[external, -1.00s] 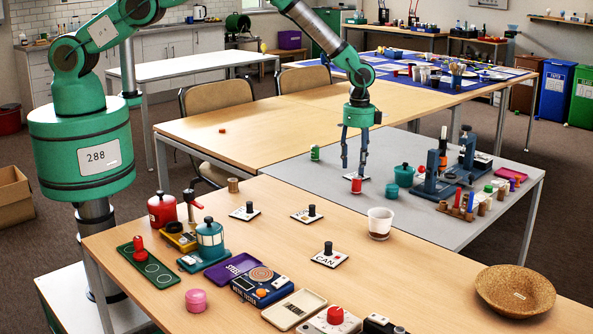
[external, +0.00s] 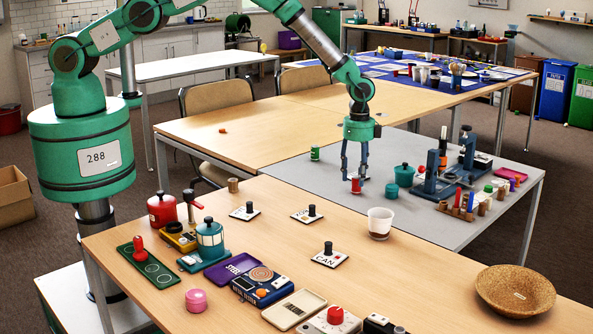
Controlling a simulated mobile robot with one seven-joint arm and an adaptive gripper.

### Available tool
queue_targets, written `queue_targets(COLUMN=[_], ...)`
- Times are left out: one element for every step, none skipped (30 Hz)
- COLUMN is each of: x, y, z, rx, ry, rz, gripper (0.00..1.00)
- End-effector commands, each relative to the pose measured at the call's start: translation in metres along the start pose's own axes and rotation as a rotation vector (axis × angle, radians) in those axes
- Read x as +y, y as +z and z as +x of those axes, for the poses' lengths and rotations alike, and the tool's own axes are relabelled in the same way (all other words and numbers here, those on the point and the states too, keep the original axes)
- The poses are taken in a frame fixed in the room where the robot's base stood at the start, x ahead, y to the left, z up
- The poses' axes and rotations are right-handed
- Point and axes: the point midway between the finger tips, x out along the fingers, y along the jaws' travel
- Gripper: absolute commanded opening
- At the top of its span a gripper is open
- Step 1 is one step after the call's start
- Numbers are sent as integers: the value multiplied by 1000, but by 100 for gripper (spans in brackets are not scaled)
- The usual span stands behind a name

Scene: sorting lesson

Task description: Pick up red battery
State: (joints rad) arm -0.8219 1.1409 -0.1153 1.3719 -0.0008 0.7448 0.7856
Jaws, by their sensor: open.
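A small red cylinder with pale ends (external: 356,186) stands on the grey table top; it looks like the red battery, but it is too small to be sure. My gripper (external: 355,177) points straight down over it. The fingers are open, with one tip on each side of the cylinder's upper part. I cannot tell whether either finger touches it.
A green cylinder (external: 315,153) stands behind and left of my gripper. A teal pot (external: 404,175) and a teal round piece (external: 391,191) stand close on the right, before blue stands (external: 437,180). A white cup (external: 380,223) stands in front on the wooden table.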

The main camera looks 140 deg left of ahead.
Motion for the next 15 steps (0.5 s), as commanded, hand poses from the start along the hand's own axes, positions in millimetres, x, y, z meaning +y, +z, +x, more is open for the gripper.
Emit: queue_targets(x=[0, 0, 0, 1, 0, 0, 0, 0, 0, 0, 0, 0, 0, 0, 0], y=[0, 0, 0, 0, 0, 0, 0, 0, 0, 0, 0, 0, 0, 0, 0], z=[6, 9, 13, 16, 17, 19, 20, 21, 21, 22, 22, 22, 22, 22, 22], rx=[-1, -1, -1, -1, -1, -1, 0, 0, 0, 0, 0, 0, 0, 0, 0], ry=[1, 1, 1, 1, 1, 0, 0, 0, 0, -1, -1, -1, -1, 0, 0], rz=[0, 0, 0, 0, 0, 0, 0, 0, 0, 0, 0, 0, 0, 0, 0], gripper=[47, 47, 47, 47, 47, 47, 47, 47, 47, 47, 47, 47, 47, 47, 47])
